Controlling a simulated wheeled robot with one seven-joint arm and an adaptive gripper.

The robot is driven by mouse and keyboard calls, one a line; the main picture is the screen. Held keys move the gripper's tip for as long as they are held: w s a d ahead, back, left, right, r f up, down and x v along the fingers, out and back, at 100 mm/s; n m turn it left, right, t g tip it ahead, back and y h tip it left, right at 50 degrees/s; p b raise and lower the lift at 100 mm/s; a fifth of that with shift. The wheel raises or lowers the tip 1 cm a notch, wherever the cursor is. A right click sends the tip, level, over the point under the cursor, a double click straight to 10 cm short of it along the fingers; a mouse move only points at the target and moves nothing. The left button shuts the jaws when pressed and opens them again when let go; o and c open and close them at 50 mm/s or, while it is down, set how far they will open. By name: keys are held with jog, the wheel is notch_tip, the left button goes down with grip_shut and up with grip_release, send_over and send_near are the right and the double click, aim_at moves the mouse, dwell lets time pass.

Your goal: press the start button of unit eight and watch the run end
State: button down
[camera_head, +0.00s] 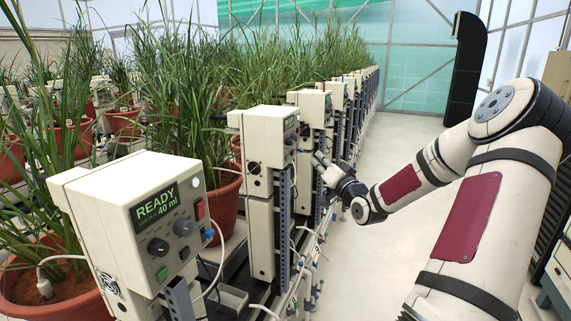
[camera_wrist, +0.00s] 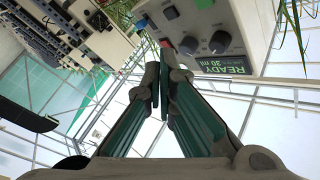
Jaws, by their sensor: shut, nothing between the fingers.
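My gripper (camera_head: 319,160) is beside the row of white control units, near the front face of the third one (camera_head: 313,108) from the front. In the wrist view my gripper (camera_wrist: 163,68) has its fingertips together, with nothing between them. A white control unit (camera_wrist: 245,20) appears upside down just beyond the tips. Its display (camera_wrist: 222,66) reads READY and 30 ml. A dark knob (camera_wrist: 188,45) and a red switch (camera_wrist: 140,24) show near the tips. I cannot make out its start button, any unit number, or whether the tips touch the panel.
Potted grasses (camera_head: 225,195) line the left. Tubes and cables hang along the row. The pale aisle floor (camera_head: 395,150) is clear.

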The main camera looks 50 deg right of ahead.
jog(key=shift+w+a+b, duration=0.35)
jog(key=shift+w+b, duration=0.05)
jog(key=shift+w, duration=0.5)
jog(key=shift+w+a+b, duration=0.4)
jog(key=shift+w, duration=0.5)
jog(key=shift+w+a+b, duration=0.35)
jog(key=shift+w+b, duration=0.05)
jog(key=shift+w, duration=0.5)
jog(key=shift+w, duration=0.1)
jog(key=shift+w+a, duration=0.15)
jog(key=shift+w, duration=0.15)
jog(key=shift+w+a, duration=0.15)
jog(key=shift+w, duration=0.2)
dwell(0.3)
jog(key=shift+s+d+p, duration=0.25)
jog(key=shift+s+p, duration=0.5)
jog(key=shift+s+d+p, duration=0.35)
jog(key=shift+s+p, duration=0.2)
jog(key=shift+s, duration=0.25)
jog(key=shift+s+d+p, duration=0.3)
jog(key=shift+s+p, duration=0.2)
jog(key=shift+s, duration=0.25)
jog(key=shift+s+d+p, duration=0.35)
jog(key=shift+s+p, duration=0.2)
jog(key=shift+s, duration=0.25)
